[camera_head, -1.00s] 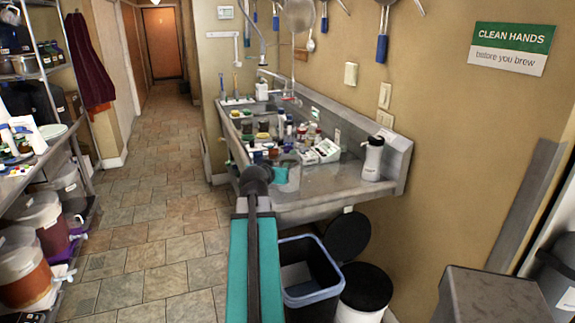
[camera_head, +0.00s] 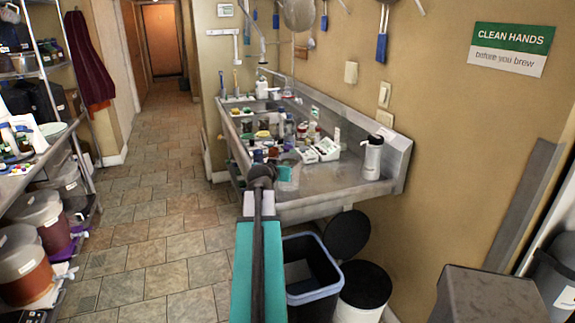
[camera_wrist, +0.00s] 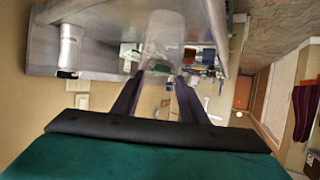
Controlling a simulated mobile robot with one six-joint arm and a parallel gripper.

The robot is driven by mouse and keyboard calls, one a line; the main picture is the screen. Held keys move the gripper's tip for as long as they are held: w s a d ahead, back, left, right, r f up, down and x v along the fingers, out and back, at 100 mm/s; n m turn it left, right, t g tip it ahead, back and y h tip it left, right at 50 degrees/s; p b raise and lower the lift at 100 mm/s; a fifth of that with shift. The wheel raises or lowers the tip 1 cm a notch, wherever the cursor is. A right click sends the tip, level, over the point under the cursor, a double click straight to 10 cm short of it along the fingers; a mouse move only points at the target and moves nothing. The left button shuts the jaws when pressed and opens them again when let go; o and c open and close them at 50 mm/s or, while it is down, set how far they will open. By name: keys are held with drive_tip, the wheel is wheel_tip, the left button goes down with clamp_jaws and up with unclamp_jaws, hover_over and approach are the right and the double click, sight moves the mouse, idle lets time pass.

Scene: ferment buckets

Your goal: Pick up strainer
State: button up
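A round grey mesh strainer (camera_head: 300,13) hangs on the tan wall above the sink in the head view, cut off by the top edge. I cannot make it out in the wrist view. My gripper's two dark fingers (camera_wrist: 161,78) stand apart in the wrist view with nothing held between them; a pale see-through vessel (camera_wrist: 165,40) shows beyond them. In the head view my gripper is low over the front of the sink counter, well below the strainer, its fingers too small to tell.
Blue-handled utensils (camera_head: 381,47) hang beside the strainer. An open bin (camera_head: 312,293) stands below. The tiled floor at left (camera_head: 160,230) is clear.

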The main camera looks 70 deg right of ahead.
drive_tip(key=shift+p+x, duration=0.85)
drive_tip(key=shift+x, duration=1.7)
drive_tip(key=shift+s, duration=0.1)
clamp_jaws()
drive_tip(key=shift+r, duration=0.15)
drive_tip(key=shift+r+b, duration=0.55)
drive_tip(key=shift+r, duration=1.05)
drive_tip(key=s+a+b, duration=0.3)
drive_tip(key=a+b, duration=0.3)
drive_tip(key=a, duration=0.1)
drive_tip(key=s+a+r+b, duration=0.1)
drive_tip(key=s+a+b, duration=0.3)
drive_tip(key=a+b, duration=0.3)
